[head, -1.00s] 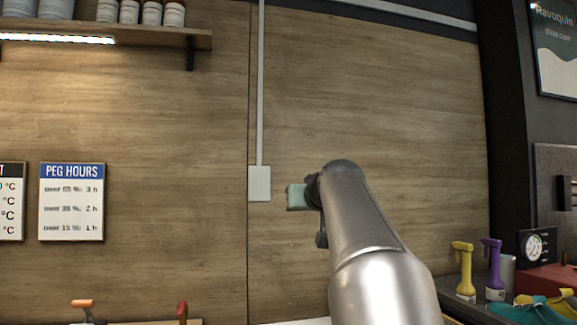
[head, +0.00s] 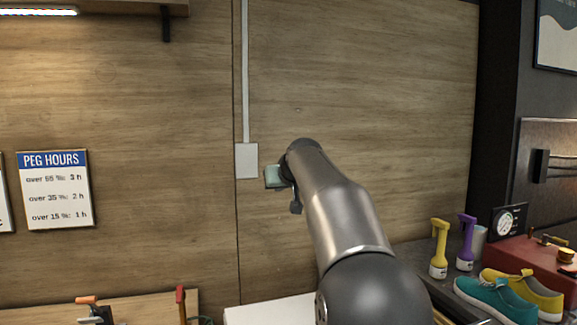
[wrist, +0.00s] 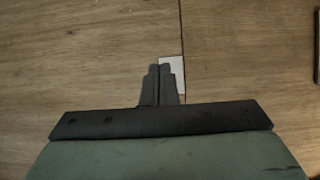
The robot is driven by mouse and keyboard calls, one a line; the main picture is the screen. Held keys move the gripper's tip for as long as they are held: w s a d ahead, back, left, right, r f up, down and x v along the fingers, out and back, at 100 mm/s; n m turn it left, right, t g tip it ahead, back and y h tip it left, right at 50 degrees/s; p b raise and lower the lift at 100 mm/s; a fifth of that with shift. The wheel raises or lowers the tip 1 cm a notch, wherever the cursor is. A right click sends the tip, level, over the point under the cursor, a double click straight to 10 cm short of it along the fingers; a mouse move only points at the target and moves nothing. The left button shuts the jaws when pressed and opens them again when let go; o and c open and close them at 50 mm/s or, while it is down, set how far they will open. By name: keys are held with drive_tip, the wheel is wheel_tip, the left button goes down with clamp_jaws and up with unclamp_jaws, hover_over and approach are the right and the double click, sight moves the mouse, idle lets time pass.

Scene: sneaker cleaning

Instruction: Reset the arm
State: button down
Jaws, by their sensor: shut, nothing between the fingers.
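My gripper (wrist: 158,72) shows in the wrist view with its dark fingers together and nothing between them. It points at the wooden wall panel (wrist: 70,50), with the white wall box (wrist: 172,68) partly behind the fingertips. In the head view my arm (head: 335,205) reaches up and away toward the wall. Only the pale green body of the gripper (head: 275,177) shows there, beside the white wall box (head: 246,160); the fingers are hidden.
On the right counter stand a yellow spray bottle (head: 439,248), a purple one (head: 467,242), a round dial gauge (head: 507,222), a red box (head: 530,258), a teal shoe (head: 492,296) and a yellow shoe (head: 530,293). A white surface (head: 270,312) lies below. The space before the wall looks clear.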

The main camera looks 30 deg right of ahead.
drive_tip(key=shift+w+d+p, duration=0.1)
drive_tip(key=shift+w+p, duration=0.45)
drive_tip(key=shift+w, duration=0.05)
drive_tip(key=s+a+f+n+g+y, duration=0.15)
drive_tip(key=s+a+f+g, duration=0.35)
drive_tip(key=s+a+f, duration=0.9)
drive_tip(key=s+a+f+g, duration=0.2)
drive_tip(key=s+f, duration=0.4)
drive_tip(key=s, duration=0.3)
drive_tip(key=s+a+f+g, duration=0.2)
drive_tip(key=s+a+f, duration=0.2)
drive_tip(key=s+f, duration=0.3)
drive_tip(key=s+a+f+g+y, duration=0.1)
drive_tip(key=s+a+f, duration=0.3)
drive_tip(key=s, duration=0.8)
wheel_tip(320, 180, down, 2)
drive_tip(key=shift+f+n+g, duration=0.15)
drive_tip(key=shift+n+g, duration=0.3)
drive_tip(key=shift+g, duration=0.35)
